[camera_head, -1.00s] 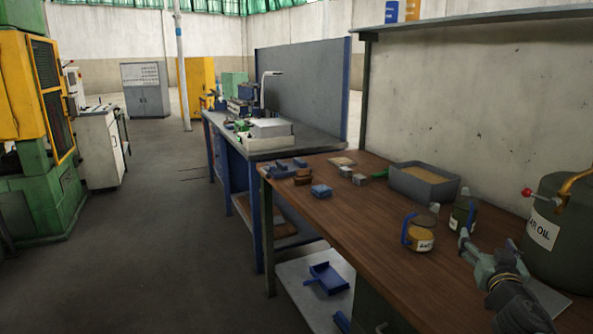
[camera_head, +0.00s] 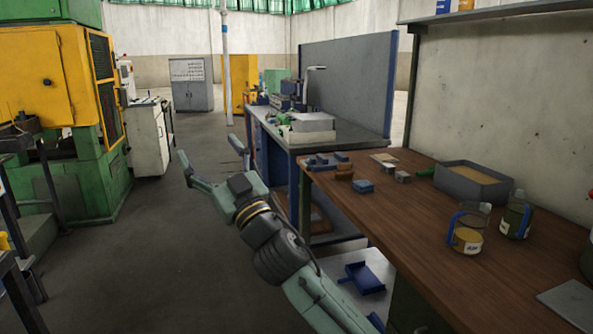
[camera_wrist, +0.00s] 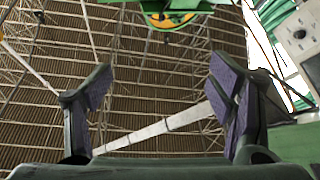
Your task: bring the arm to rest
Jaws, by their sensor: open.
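My gripper (camera_head: 211,157) is open in the head view, raised over the floor aisle left of the wooden workbench. My grey-green arm reaches up to it from the bottom of the picture. In the wrist view, the two purple-padded fingers (camera_wrist: 160,88) stand wide apart with nothing between them. They point up toward the ribbed roof (camera_wrist: 160,60).
The wooden workbench (camera_head: 400,225) holds a grey tray (camera_head: 472,187), an amber jug (camera_head: 467,240), a dark green jug (camera_head: 515,218) and small blocks. A blue dustpan (camera_head: 362,277) lies on its lower shelf. A yellow-green machine (camera_head: 62,75) stands left. The aisle floor (camera_head: 150,235) is clear.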

